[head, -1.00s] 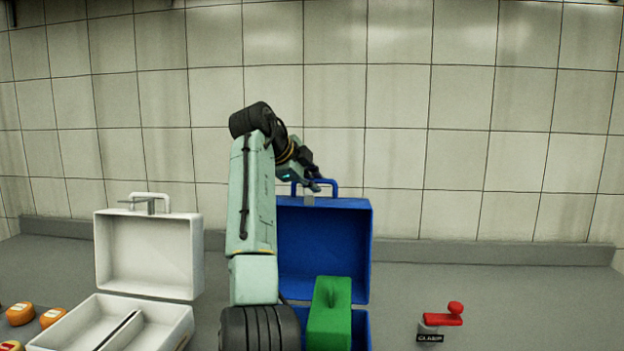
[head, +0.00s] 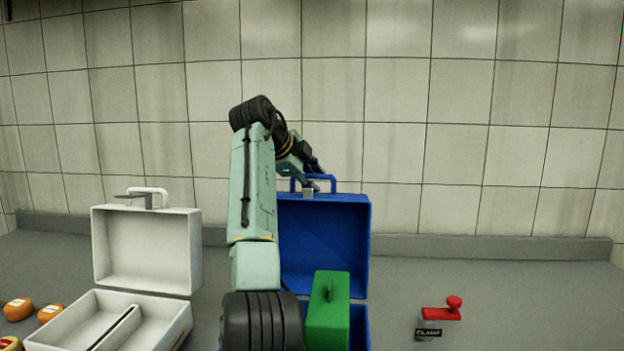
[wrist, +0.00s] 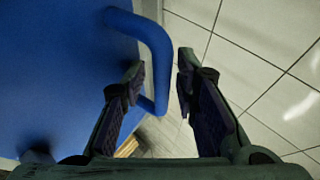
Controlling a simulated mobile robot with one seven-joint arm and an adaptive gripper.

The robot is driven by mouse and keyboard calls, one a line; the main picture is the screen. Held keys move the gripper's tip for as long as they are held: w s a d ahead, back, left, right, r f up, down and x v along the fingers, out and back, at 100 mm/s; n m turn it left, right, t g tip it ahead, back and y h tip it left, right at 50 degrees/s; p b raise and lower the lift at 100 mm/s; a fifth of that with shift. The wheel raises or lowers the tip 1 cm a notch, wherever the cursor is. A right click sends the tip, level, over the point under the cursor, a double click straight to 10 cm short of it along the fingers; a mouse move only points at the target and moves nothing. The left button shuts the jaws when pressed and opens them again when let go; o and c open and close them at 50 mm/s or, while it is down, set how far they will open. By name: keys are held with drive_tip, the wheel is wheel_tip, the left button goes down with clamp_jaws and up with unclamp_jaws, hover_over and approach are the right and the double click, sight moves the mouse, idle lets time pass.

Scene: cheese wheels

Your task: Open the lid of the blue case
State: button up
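The blue case (head: 335,245) stands on the counter with its lid upright and open, its inside facing me. A green block-like object with a handle (head: 330,310) stands at its base, hiding part of the lower half. The blue handle (wrist: 158,58) is at the lid's top edge. My gripper (head: 316,178) is at that handle. In the wrist view my gripper (wrist: 160,85) has its two fingers apart, with the blue handle passing by the left finger and partly between them. I cannot tell whether the fingers touch it.
An open white case (head: 147,248) stands to the left, with several orange cheese wheels (head: 18,309) beside it. A red clamp (head: 441,310) with a label is on the counter to the right. The tiled wall (head: 480,130) rises close behind the lid.

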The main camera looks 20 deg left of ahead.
idle(0.3)
drive_tip(key=v, duration=1.2)
drive_tip(key=shift+s, duration=0.1)
